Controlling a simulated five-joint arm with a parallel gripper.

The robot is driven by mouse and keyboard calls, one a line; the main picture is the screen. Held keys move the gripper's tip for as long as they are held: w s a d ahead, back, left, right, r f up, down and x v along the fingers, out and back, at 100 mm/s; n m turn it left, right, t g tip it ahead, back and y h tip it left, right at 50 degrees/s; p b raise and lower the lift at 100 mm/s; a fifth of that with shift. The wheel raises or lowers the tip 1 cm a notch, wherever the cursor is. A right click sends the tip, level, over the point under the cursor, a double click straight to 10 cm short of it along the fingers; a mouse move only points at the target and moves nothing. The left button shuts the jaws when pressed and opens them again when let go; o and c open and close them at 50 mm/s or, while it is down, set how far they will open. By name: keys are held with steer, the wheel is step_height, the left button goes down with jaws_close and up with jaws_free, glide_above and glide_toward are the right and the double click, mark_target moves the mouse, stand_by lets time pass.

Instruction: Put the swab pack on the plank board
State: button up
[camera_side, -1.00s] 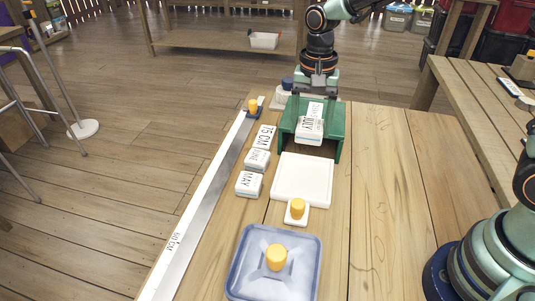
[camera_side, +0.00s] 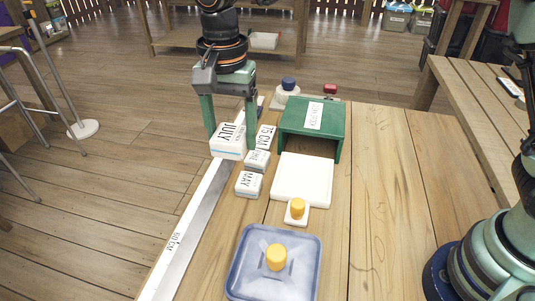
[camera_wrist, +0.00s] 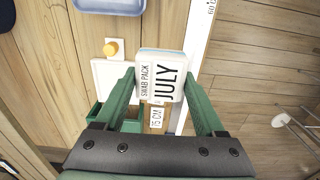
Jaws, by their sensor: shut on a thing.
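The swab pack (camera_side: 227,143) is a white block with "JULY" on its face. In the wrist view the pack (camera_wrist: 160,76) also reads "SWAB PACK". My gripper (camera_side: 231,132) is shut on it, one finger on each side, and holds it over the left edge of the table, by the long pale strip. Whether it touches anything below cannot be told. The plank table top (camera_side: 375,220) is wooden; no separate plank board can be made out. The green bin (camera_side: 312,117) stands to the right of the pack with its front open.
A JUNE block (camera_side: 257,160) and a MAY block (camera_side: 248,183) stand close to the pack. A white flat panel (camera_side: 302,180), a yellow-knobbed piece (camera_side: 297,211) and a blue lidded bin (camera_side: 275,262) lie nearer.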

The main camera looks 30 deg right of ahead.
steer(key=shift+s+a+f, duration=0.25)
steer(key=shift+a+f, duration=0.3)
steer(key=shift+a, duration=0.3)
glide_above(235, 222)
step_height(235, 222, down, 14)
steer(key=shift+f, duration=2.55)
steer(key=o, duration=1.4)
steer(key=shift+f, duration=0.15)
steer(key=shift+c, duration=0.2)
